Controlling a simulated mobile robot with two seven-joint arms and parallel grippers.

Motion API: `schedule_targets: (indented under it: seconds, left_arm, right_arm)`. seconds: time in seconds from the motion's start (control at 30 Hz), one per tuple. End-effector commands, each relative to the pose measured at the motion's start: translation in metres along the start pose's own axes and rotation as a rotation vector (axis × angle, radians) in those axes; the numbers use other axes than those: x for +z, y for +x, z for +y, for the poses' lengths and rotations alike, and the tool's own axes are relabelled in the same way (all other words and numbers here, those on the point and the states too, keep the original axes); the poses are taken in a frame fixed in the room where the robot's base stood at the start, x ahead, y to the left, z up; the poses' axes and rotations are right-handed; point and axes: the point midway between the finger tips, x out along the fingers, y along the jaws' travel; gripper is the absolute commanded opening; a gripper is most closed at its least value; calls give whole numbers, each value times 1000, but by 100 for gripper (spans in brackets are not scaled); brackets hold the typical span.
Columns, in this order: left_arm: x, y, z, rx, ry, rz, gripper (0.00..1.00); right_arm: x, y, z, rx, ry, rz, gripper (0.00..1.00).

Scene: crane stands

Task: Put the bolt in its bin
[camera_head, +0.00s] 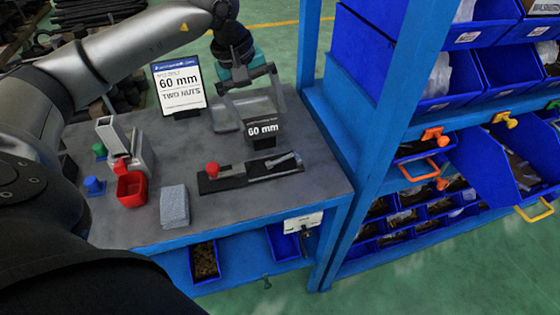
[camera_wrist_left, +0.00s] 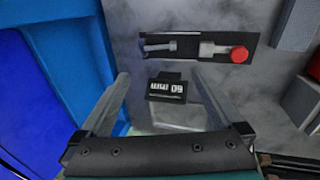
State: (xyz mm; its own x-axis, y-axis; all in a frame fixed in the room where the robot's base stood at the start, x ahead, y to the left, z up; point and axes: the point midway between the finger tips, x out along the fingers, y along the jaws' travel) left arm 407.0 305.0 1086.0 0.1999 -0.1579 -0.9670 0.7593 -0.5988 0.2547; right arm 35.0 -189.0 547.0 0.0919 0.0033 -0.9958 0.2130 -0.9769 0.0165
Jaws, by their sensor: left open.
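A grey metal bolt (camera_head: 283,160) lies on a black strip (camera_head: 262,176) on the workbench; it also shows in the left wrist view (camera_wrist_left: 160,46). Beside it on the strip is a grey piece with a red knob (camera_head: 212,170). A small grey bin (camera_head: 226,117) stands behind the strip, with a black "60 mm" label (camera_head: 262,128) at its side. My left gripper (camera_wrist_left: 160,73) is open and empty, pointing down above the bin and label, with the label between its fingers in the wrist view. My right gripper is out of view.
A "60 mm two nuts" sign (camera_head: 180,85) stands at the back. A red bin (camera_head: 131,189), grey block (camera_head: 174,206), and blue and green knobs are at the left. A blue rack (camera_head: 385,140) with several blue bins stands close on the right.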

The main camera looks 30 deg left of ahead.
Motion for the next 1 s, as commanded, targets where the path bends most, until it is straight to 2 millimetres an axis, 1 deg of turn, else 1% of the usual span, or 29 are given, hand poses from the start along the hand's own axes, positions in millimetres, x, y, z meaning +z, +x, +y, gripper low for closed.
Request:
schedule_targets:
  seconds: [0.17, 0.3, 0.4, 0.5, 0.73, 0.9, 1.0]
  left_arm:
    - [1, 29, -2, -10, 3, -2, 100]
    - [1, 60, -2, -8, 1, -3, 100]
    - [1, 79, -2, -7, 1, -2, 100]
    - [1, 92, -1, -6, 1, -1, 100]
    - [1, 107, -1, -5, 1, -1, 100]
    - [2, 133, 0, -4, 0, -4, 100]
    - [1, 146, 0, -4, 0, -2, 100]
  right_arm:
    - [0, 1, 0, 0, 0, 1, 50]
    - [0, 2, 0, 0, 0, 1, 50]
    - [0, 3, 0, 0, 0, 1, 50]
    - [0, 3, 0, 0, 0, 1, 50]
    - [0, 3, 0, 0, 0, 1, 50]
    - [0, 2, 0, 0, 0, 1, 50]
    - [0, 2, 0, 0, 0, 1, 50]
